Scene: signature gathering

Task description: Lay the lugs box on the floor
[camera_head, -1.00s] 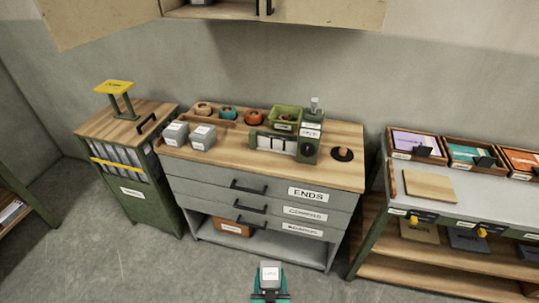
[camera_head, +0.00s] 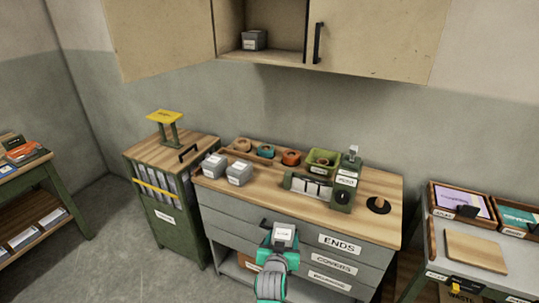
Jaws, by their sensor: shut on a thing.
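A small grey box with a white label (camera_head: 284,234) is in my gripper (camera_head: 281,243) at the lower middle of the view, in front of the drawer bench. The label is too small to read surely, so I cannot confirm that this is the lugs box. My teal gripper is shut on it and hides its lower part. The grey concrete floor (camera_head: 145,265) shows at the lower left, in front of the green cabinet.
The drawer bench (camera_head: 225,215) carries two similar grey boxes (camera_head: 239,173), (camera_head: 213,165). Another grey box (camera_head: 254,40) sits in the open wall cabinet (camera_head: 160,40). Bare floor lies left.

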